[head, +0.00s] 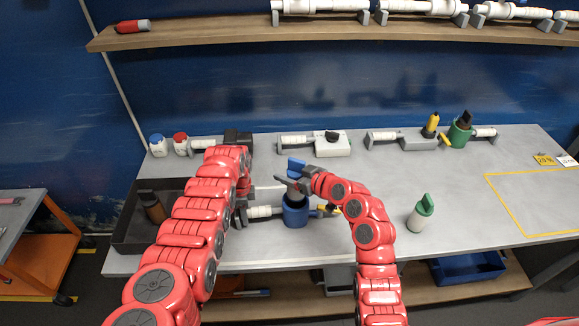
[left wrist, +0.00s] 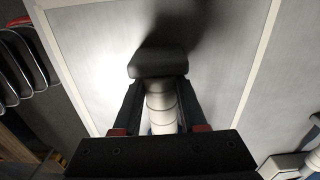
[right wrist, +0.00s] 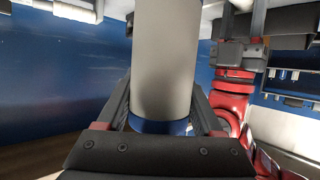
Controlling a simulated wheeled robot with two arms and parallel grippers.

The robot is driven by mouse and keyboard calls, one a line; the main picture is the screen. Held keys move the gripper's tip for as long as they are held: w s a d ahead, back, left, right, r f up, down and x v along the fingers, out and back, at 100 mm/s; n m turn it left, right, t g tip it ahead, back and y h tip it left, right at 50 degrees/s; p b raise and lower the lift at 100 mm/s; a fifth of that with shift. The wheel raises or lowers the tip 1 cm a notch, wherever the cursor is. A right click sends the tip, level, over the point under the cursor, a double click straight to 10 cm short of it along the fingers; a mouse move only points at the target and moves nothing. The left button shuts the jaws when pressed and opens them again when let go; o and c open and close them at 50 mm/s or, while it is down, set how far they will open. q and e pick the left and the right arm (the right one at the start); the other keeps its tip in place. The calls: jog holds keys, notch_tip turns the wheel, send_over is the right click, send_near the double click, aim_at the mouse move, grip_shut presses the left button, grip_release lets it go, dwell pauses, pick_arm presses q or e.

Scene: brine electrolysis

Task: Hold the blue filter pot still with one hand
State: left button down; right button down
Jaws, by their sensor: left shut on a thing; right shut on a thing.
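The blue filter pot (head: 295,212) stands on the bench, open at the top, with a white pipe (head: 260,211) on its left side. My left gripper (head: 240,208) is shut on this pipe left of the pot. In the left wrist view the pipe (left wrist: 160,105) lies between the fingers, with a dark block (left wrist: 158,64) at its end. In the right wrist view the cartridge (right wrist: 165,65) fills the space between the fingers. Whether it touches the pot is unclear.
A green-and-white bottle-like cartridge (head: 420,213) stands on the bench to the right. A green pot (head: 459,134) stands at the back right, and a white box (head: 332,145) at the back middle. A dark tray (head: 133,228) lies left. The yellow-outlined area (head: 540,200) is clear.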

aim_at(289, 193)
jog(key=shift+f, duration=0.5)
jog(key=shift+f, duration=4.15)
dwell(0.4)
grip_release()
jog(key=shift+f, duration=0.1)
jog(key=v, duration=1.2)
